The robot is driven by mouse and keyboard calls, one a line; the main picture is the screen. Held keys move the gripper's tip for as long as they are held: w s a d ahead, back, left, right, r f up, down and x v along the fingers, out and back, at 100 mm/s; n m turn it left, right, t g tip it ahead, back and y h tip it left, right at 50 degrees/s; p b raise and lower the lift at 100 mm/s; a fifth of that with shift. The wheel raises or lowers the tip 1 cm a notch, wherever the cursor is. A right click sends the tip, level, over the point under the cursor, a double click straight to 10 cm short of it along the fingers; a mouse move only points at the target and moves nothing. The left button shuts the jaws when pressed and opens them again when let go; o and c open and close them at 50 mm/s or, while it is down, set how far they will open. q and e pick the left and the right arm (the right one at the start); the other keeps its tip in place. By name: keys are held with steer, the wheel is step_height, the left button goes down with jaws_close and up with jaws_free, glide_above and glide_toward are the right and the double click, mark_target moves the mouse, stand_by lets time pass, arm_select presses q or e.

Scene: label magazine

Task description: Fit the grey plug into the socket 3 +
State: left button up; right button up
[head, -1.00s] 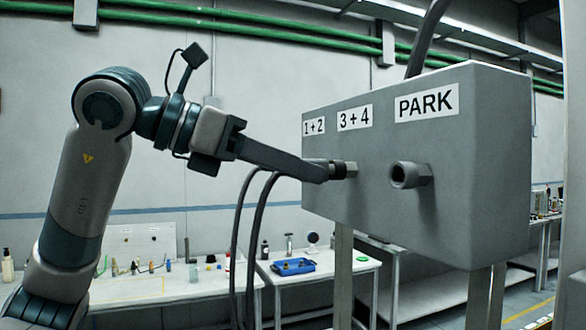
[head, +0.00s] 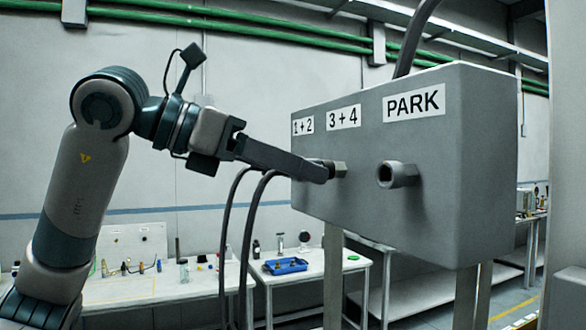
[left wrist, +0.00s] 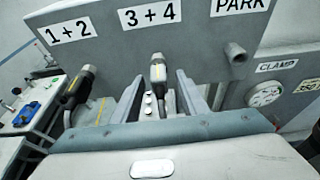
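The big grey box carries the labels 1+2, 3+4 and PARK (head: 414,103). The socket 3+4 (head: 341,169) is a hex fitting on its face. My left gripper (head: 322,171) reaches it from the left. In the left wrist view the grey plug (left wrist: 158,72), with a yellow mark and a hose behind, is under the 3+4 label, its front end at the box face. I cannot tell how deep it sits. My left gripper (left wrist: 156,80) is open there, one finger on each side of the plug with gaps showing. My right gripper is not in view.
A dark plug (left wrist: 81,82) sits under the 1+2 label. The PARK fitting (head: 398,174) is empty. Two dark hoses (head: 250,215) hang below the box. Behind stand a bench with a blue tray (head: 285,266) and small items. A gauge (left wrist: 265,93) is at the right.

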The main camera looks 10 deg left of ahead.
arm_select(q)
steer(key=shift+a, duration=0.1)
steer(key=shift+s+a+r+b, duration=0.15)
steer(key=shift+s+a+b, duration=0.25)
steer(key=shift+a, duration=0.15)
steer(key=b+v, duration=0.4)
steer(key=v, duration=1.2)
steer(key=shift+r+b, duration=0.2)
steer(key=shift+b, duration=0.15)
steer(key=shift+w+d, duration=0.1)
